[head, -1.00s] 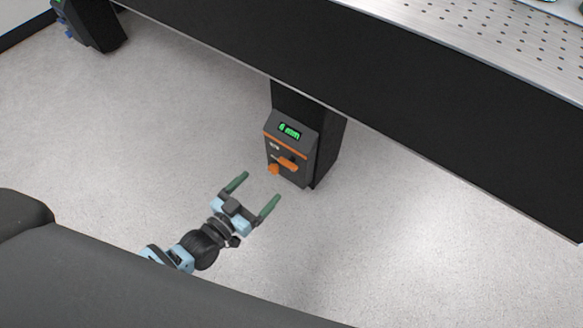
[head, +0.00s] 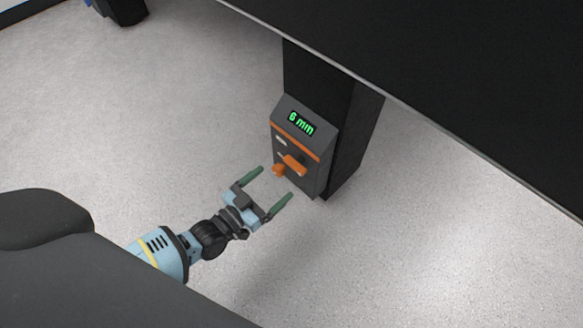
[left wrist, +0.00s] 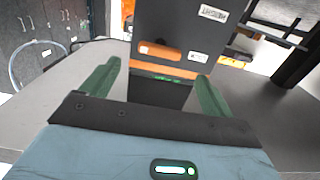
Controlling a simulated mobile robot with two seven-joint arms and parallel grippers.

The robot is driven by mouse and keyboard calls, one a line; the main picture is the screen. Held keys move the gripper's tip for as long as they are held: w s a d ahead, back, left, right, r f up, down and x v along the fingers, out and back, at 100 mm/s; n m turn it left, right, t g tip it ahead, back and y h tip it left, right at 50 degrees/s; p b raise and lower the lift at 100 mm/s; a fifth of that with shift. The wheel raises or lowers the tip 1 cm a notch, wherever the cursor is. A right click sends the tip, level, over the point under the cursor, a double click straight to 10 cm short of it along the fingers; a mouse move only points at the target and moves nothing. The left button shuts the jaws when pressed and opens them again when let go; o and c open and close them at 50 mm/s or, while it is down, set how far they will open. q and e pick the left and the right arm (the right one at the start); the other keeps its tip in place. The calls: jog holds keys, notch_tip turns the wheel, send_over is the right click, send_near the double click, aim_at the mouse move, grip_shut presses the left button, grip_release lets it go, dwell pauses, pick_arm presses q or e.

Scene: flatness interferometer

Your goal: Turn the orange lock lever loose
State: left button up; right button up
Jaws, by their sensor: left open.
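A dark control box (head: 303,150) is fixed to a black table leg, with an orange stripe and a lit green display (head: 301,123). An orange lever (head: 294,165) sticks out of its front face, and a smaller orange part (head: 279,170) shows just left of it. In the left wrist view an orange lever (left wrist: 160,50) lies across the box face, between the fingers. My left gripper (head: 276,182) is open and empty, with its fingers pointing at the box, a little short of the orange parts. It also shows in the left wrist view (left wrist: 159,72). My right gripper is out of view.
The black table side (head: 450,90) overhangs the box from above and to the right. The black leg (head: 350,140) stands behind the box. Pale speckled floor (head: 130,130) is clear around the gripper. Another dark leg (head: 122,10) stands at the far left.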

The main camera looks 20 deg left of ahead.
aim_at(292, 167)
pick_arm(q)
jog(key=b+x, duration=0.2)
jog(key=x, duration=0.4)
jog(key=shift+w+d+f+b, duration=0.1)
jog(key=shift+w+b, duration=0.2)
jog(key=shift+w+d, duration=0.15)
jog(key=shift+w, duration=0.3)
jog(key=c, duration=1)
